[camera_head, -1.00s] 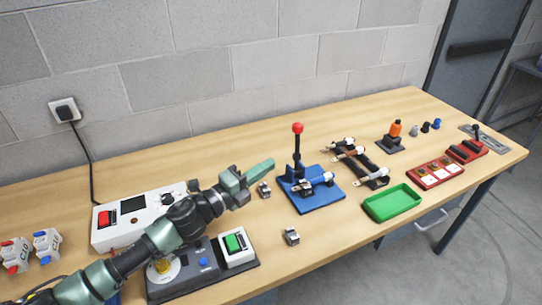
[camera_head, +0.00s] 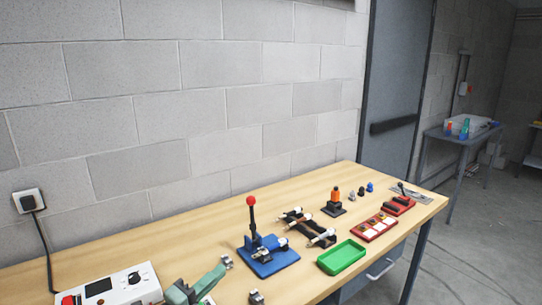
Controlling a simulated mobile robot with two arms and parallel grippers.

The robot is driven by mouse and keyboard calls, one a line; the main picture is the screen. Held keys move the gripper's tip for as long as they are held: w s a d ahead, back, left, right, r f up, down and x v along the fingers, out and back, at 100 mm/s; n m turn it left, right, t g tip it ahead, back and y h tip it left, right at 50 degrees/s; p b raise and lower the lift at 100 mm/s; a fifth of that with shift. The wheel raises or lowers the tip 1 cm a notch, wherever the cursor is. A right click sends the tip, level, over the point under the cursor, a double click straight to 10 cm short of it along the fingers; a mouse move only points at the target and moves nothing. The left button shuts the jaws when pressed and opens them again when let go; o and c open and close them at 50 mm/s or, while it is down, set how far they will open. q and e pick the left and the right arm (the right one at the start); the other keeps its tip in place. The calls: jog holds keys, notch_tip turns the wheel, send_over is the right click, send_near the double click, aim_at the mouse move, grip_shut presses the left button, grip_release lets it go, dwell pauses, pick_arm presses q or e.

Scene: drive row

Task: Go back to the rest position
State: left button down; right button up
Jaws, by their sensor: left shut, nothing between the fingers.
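My left gripper (camera_head: 207,281) is green and shows at the bottom of the head view, over the near left part of the wooden workbench (camera_head: 205,243). Its fingers are shut with nothing between them. It is to the left of the blue lever press (camera_head: 270,262) and apart from it. Most of my left arm is cut off by the bottom edge. My right gripper is not in view.
A white control box (camera_head: 122,288) is left of the gripper. Small metal parts (camera_head: 256,297) lie near it. Open floor (camera_head: 470,255) lies beyond the bench.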

pick_arm(q)
jog(key=s+a+f+n+g+y, duration=0.5)
jog(key=s+f+n+y, duration=0.5)
jog(key=s+f+n, duration=0.7)
jog(key=s+a+f+n+g, duration=0.2)
jog(key=s+n+g, duration=0.55)
jog(key=s, duration=1.05)
notch_tip(320, 180, down, 26)
jog(key=s+a+f+g, duration=0.2)
jog(key=s+a+f, duration=0.1)
jog(key=s+f, duration=1.3)
jog(key=shift+s+f, duration=0.25)
jog(key=shift+s, duration=0.65)
